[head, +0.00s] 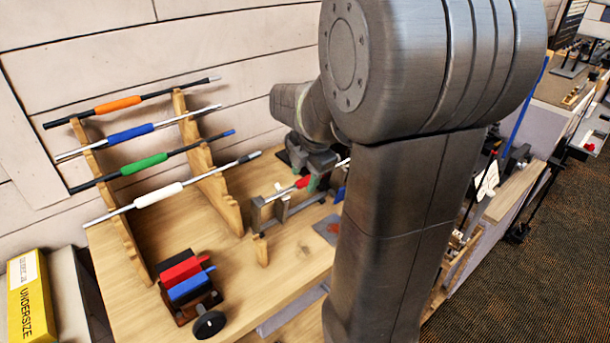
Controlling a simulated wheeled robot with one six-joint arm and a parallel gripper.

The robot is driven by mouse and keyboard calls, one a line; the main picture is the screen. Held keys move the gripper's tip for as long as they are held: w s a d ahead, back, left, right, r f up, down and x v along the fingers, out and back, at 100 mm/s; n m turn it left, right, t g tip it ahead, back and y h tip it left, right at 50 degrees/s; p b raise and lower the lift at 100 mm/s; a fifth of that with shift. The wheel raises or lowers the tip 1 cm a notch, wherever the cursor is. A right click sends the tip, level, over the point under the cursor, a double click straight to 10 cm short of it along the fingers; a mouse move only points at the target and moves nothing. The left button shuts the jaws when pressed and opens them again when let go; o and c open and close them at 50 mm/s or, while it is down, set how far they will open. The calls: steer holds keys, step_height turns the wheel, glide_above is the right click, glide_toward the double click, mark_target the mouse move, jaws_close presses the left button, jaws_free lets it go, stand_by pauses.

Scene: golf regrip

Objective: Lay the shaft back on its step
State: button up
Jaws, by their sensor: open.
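A stepped wooden rack (215,192) on the left holds several shafts on its steps. From top to bottom they are a shaft with an orange band (118,104), one with a blue band (130,133), one with a green band (143,165) and one with a white band (158,196). A shaft with a red part (303,183) lies at a grey metal fixture (268,212) right of the rack. My gripper (312,181) is open, low over the bench beside that red part. My arm hides much of this area, and I cannot tell whether the fingers touch it.
A holder with black, red and blue blocks (187,276) stands at the bench's front left, with a black round knob (209,324) before it. A small wooden post (261,249) stands before the fixture. A yellow box (31,298) is far left. A plank wall closes off the back.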

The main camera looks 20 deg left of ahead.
steer(key=shift+a+f, duration=0.1)
steer(key=shift+f, duration=0.35)
jaws_close()
steer(key=shift+w+d, duration=0.3)
steer(key=shift+w, duration=0.2)
steer(key=shift+w+d, duration=0.25)
steer(key=shift+w, duration=0.2)
stand_by(0.5)
steer(key=shift+r, duration=0.2)
steer(key=shift+p+v, duration=0.95)
steer(key=shift+v, duration=0.4)
